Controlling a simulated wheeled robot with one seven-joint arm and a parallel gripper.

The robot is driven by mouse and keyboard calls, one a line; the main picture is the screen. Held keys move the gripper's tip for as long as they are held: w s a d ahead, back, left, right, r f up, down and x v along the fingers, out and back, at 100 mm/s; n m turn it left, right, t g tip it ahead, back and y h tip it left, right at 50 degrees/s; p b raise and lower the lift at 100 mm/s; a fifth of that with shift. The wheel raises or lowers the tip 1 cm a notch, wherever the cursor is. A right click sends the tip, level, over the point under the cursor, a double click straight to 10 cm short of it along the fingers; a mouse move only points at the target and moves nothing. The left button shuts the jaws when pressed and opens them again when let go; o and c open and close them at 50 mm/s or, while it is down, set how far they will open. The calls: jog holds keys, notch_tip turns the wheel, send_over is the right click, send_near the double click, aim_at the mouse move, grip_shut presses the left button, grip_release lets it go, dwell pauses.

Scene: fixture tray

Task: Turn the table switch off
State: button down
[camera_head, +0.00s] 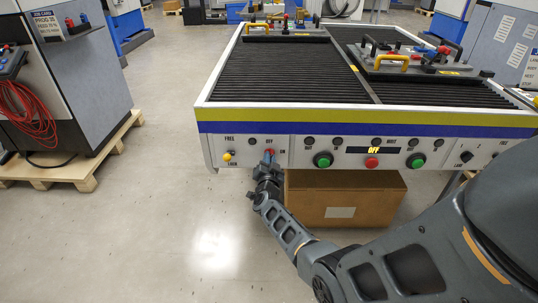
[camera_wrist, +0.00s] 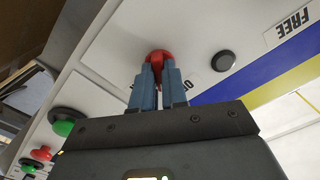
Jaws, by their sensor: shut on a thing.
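The table switch, a small red knob (camera_head: 271,152), is on the left part of the white front panel, between an OFF label above and an ON label to its right. In the wrist view the red knob (camera_wrist: 158,55) sits between the blue-grey fingertips. My gripper (camera_head: 267,158) reaches up to the panel from below and is shut on the knob; its fingers also show in the wrist view (camera_wrist: 159,74). The fingers hide part of the knob, so its exact pointing direction is hard to tell. A panel display (camera_head: 372,150) shows yellow letters that look like OFF.
Green buttons (camera_head: 323,160) and a red button (camera_head: 371,162) are to the right. A cardboard box (camera_head: 345,190) stands under the table. Clear floor (camera_head: 160,220) lies to the left.

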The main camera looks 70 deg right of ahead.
jog(key=shift+a+f, duration=0.1)
jog(key=shift+n+p, duration=1.25)
jog(key=shift+n, duration=1.65)
jog(key=c, duration=1.6)
grip_release()
jog(key=shift+n, duration=0.3)
jog(key=o, duration=0.4)
jog(key=shift+p+v, duration=1.75)
jog(key=shift+v, duration=0.7)
